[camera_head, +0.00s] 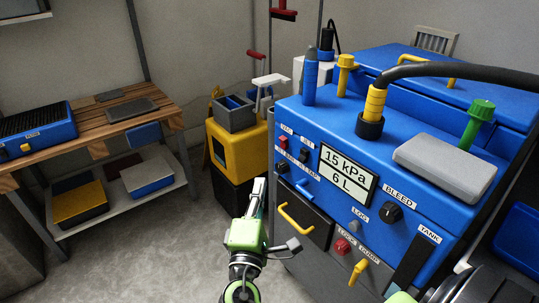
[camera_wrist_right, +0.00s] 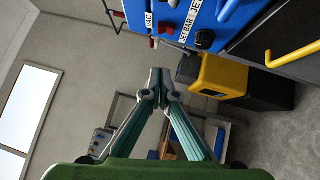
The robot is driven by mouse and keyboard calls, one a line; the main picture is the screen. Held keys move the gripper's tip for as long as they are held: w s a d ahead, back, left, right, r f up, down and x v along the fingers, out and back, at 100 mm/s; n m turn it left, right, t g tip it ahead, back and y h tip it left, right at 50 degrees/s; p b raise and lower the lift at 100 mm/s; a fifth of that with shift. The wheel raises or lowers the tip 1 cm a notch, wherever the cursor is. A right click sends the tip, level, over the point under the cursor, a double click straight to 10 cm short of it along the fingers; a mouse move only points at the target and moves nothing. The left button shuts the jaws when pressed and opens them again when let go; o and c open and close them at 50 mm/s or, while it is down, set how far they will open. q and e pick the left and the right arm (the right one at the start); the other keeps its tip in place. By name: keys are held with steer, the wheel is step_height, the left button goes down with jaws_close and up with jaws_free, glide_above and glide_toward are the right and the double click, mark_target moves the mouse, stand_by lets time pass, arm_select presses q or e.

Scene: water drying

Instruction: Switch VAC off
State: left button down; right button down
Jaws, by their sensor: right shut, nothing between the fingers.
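The VAC label (camera_head: 287,129) sits at the upper left of the blue machine's front panel, with a small red switch (camera_head: 283,142) just below it. The switch is too small to tell its position. My right gripper (camera_head: 259,183) is shut and empty, in front of and below the panel's left end, apart from the switch. In the right wrist view its fingertips (camera_wrist_right: 160,73) meet with nothing between them, and the VAC label (camera_wrist_right: 149,20) and a red switch (camera_wrist_right: 166,29) show above them. My left gripper is not in view.
The blue machine (camera_head: 330,218) also carries a display (camera_head: 347,174), knobs, a blue handle (camera_head: 308,191) and a yellow drawer handle (camera_head: 297,219). A yellow and black bin (camera_head: 231,153) stands behind the gripper. A wooden workbench (camera_head: 95,128) is at left. Floor between is clear.

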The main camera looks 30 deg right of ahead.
mark_target(284, 143)
steer(key=shift+d, duration=0.1)
steer(key=s+d+x, duration=0.1)
steer(key=d+x, duration=0.1)
steer(key=x, duration=1)
steer(key=shift+d, duration=0.25)
steer(key=shift+s+r+p, duration=0.1)
steer(key=shift+p, duration=0.25)
